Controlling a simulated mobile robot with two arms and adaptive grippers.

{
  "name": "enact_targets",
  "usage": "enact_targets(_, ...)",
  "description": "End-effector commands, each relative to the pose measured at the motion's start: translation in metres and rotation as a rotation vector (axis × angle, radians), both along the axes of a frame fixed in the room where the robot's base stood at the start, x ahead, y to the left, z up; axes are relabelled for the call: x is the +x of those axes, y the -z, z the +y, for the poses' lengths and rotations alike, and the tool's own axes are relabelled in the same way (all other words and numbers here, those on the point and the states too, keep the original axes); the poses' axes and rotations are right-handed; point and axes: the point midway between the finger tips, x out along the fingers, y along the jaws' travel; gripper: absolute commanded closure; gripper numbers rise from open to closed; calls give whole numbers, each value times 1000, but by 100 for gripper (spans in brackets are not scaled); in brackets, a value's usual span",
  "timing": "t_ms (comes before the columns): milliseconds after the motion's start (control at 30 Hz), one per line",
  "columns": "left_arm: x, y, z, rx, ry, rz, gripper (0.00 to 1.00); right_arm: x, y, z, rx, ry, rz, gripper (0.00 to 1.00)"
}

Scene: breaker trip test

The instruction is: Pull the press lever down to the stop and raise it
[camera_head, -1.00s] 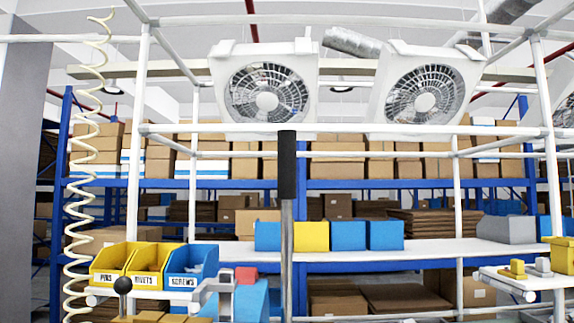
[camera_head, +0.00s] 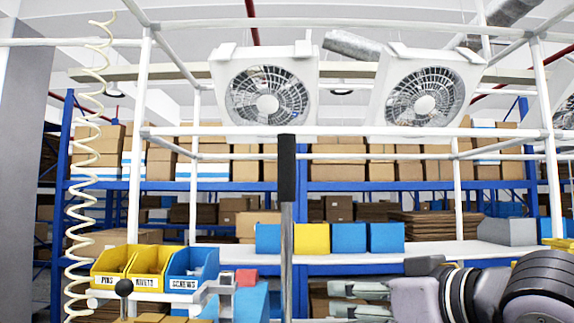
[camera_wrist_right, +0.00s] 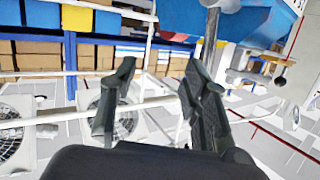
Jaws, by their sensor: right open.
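The press lever (camera_head: 287,215) stands upright in the middle of the head view, a grey rod with a black grip (camera_head: 287,168) at its top. Its foot is beyond the lower picture edge. The blue press body (camera_head: 250,303) with a grey and red part is just left of it. My right gripper (camera_head: 334,298) is at the lower right of the lever, fingers pointing left, apart from the rod. In the wrist view the gripper (camera_wrist_right: 158,70) is open and empty. A grey rod (camera_wrist_right: 212,35), likely the lever, runs beyond its right finger. My left gripper is not in view.
Yellow and blue bins (camera_head: 145,267) stand at the lower left, beside a black ball knob (camera_head: 123,286). White frame posts (camera_head: 545,130) and a crossbar surround the station. A shelf with blue and yellow boxes (camera_head: 311,238) is behind. The space right of the upper lever is clear.

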Motion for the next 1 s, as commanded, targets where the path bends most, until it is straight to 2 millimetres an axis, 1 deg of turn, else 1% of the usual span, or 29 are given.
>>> enact_targets(33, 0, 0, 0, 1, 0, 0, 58, -14, -32, 1, 0, -9, -48, 57)
enact_targets(67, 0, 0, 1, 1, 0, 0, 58, -23, -48, 2, 0, -16, -69, 57)
enact_targets(100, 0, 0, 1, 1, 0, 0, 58, -35, -69, 2, 1, -25, -97, 57)
enact_targets(167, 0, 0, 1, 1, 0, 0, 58, -54, -97, 4, 1, -36, -136, 57)
enact_targets(200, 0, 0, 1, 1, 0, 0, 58, -67, -114, 4, 2, -44, -159, 57)
enact_targets(300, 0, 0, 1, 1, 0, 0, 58, -97, -147, 5, 0, -56, -209, 57)
enact_targets(333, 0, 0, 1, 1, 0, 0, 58, -105, -154, 5, -1, -60, -221, 57)
enact_targets(400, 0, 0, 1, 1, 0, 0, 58, -120, -168, 6, -1, -66, -243, 57)
enact_targets(500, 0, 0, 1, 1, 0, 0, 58, -133, -179, 6, -2, -71, -259, 57)
enact_targets(567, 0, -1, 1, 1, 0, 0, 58, -135, -181, 7, -3, -72, -263, 57)
enact_targets(667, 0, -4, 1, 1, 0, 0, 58, -130, -183, 11, -2, -73, -262, 57)
enact_targets(767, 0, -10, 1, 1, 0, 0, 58, -118, -184, 19, -3, -74, -259, 57)
enact_targets(1000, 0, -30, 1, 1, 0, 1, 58, -75, -185, 47, -2, -75, -258, 57)
